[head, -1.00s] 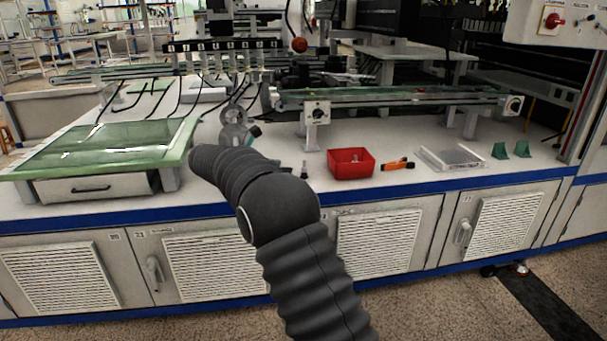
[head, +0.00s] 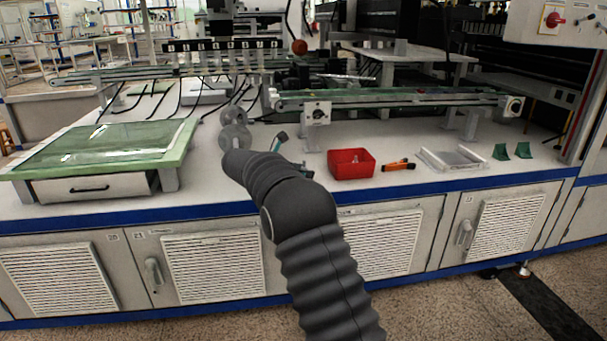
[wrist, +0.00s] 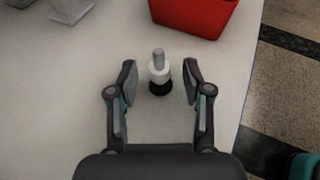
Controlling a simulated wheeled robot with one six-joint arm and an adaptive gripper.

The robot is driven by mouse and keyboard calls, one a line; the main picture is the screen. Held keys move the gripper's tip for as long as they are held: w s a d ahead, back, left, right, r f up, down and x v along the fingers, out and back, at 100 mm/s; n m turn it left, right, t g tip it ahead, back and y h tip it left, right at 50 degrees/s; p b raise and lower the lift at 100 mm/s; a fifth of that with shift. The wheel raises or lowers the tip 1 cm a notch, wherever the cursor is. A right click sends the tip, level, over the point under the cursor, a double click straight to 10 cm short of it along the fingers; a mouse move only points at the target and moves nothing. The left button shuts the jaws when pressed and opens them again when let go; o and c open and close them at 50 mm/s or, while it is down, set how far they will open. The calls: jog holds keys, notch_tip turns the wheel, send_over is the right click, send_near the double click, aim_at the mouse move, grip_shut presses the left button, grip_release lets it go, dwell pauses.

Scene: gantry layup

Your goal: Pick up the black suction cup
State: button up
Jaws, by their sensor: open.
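The black suction cup (wrist: 159,86) stands upright on the pale worktop in the wrist view, with a white collar and a grey stem above its black base. My gripper (wrist: 159,76) is open, with one finger on each side of the cup and a visible gap on both sides. The cup is not held. In the head view my arm covers most of the gripper, with a teal-marked part showing (head: 279,141), and I cannot clearly make out the cup there.
A red bin (head: 351,164) stands close to the cup, just beyond it in the wrist view. An orange-and-black tool (head: 398,165), a clear tray (head: 450,158) and green brackets (head: 511,151) lie further right. The worktop's blue front edge (head: 400,191) is near.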

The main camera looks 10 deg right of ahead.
jog(key=shift+c, duration=0.3)
grip_shut()
jog(key=shift+r, duration=0.1)
jog(key=shift+r, duration=0.5)
notch_tip(320, 180, up, 3)
jog(key=shift+r+p, duration=0.1)
jog(key=shift+p, duration=0.5)
jog(key=s+d+r, duration=0.6)
jog(key=s, duration=0.3)
jog(key=shift+s+d+r, duration=0.25)
jog(key=shift+d+r, duration=0.05)
jog(key=shift+d, duration=0.1)
